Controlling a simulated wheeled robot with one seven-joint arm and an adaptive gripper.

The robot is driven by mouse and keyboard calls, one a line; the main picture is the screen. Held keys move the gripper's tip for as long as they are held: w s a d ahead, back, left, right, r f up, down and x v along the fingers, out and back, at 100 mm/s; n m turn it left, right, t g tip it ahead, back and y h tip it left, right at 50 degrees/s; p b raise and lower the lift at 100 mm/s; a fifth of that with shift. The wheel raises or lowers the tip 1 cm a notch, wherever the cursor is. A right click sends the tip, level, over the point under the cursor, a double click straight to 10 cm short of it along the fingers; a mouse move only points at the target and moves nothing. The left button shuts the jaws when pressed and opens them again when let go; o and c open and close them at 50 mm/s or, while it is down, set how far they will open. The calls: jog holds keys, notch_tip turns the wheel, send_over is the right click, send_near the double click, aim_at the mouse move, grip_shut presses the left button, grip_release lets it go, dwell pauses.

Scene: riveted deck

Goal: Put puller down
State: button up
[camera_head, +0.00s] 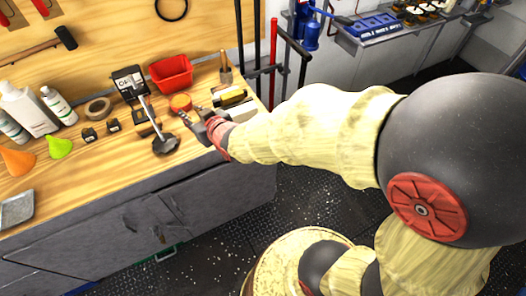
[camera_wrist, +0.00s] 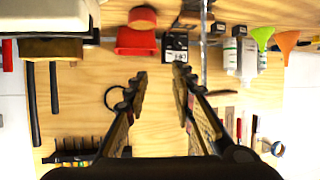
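My gripper (camera_head: 192,115) is over the wooden workbench, just right of a tool with a long thin handle and a dark rounded head (camera_head: 165,145). I cannot tell for sure that this tool is the puller. It seems to stand tilted on the bench, head toward the front edge. In the wrist view my gripper (camera_wrist: 159,85) has its two fingers well apart, with only wooden board visible between them. A grey rod (camera_wrist: 205,45) shows just beyond the right finger. Nothing is seen held. The bench surface (camera_head: 100,165) is partly hidden by my arm.
A red bin (camera_head: 171,73), a black labelled box (camera_head: 129,82), an orange round item (camera_head: 180,102) and a tape roll (camera_head: 98,109) stand close by. Bottles (camera_head: 30,110) and funnels (camera_head: 59,147) are at left. The bench's front strip is mostly clear.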

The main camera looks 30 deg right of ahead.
jog(key=s+d+r+g, duration=0.2)
jog(key=s+d, duration=0.1)
jog(key=s, duration=0.6)
jog(key=s+d+r+m+g+h, duration=0.1)
jog(key=s+d+r+g, duration=0.1)
jog(key=s, duration=0.7)
jog(key=s+d+r+m+g+h, duration=0.1)
jog(key=s+d+r+g, duration=0.2)
jog(key=s, duration=0.5)
jog(key=shift+s+d+r, duration=0.15)
jog(key=shift+s+d, duration=0.15)
jog(key=shift+s, duration=0.1)
